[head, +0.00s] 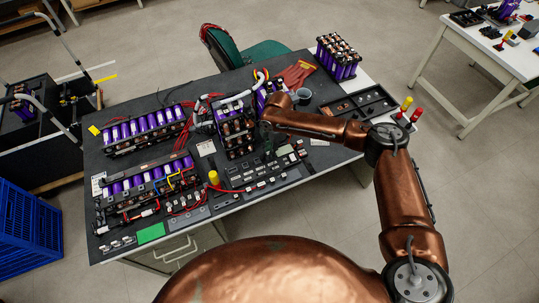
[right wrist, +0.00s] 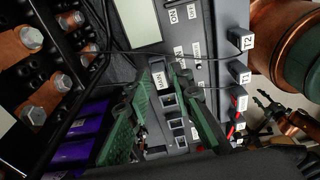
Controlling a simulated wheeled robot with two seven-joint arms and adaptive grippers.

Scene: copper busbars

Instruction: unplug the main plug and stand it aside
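The control panel (head: 262,172) lies along the front of the dark bench. In the right wrist view, a white label reading MAIN (right wrist: 159,81) shows between my right gripper's fingertips (right wrist: 165,72). The plug's own body cannot be told apart there. The right gripper's green fingers stand apart on either side of the label and dark sockets below it (right wrist: 173,123). I see nothing clamped between them. A copper arm part with a dark claw-like end (right wrist: 270,106), perhaps my left gripper, shows small at the right.
Thin black cables run to plugs labelled T2 (right wrist: 245,40) and T1 (right wrist: 243,77) beside the fingers. Bolted copper busbars (right wrist: 33,75) and purple cells (right wrist: 72,150) are close on the left. A black tray (head: 357,104) lies at the bench's right end. A blue crate (head: 25,228) stands left.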

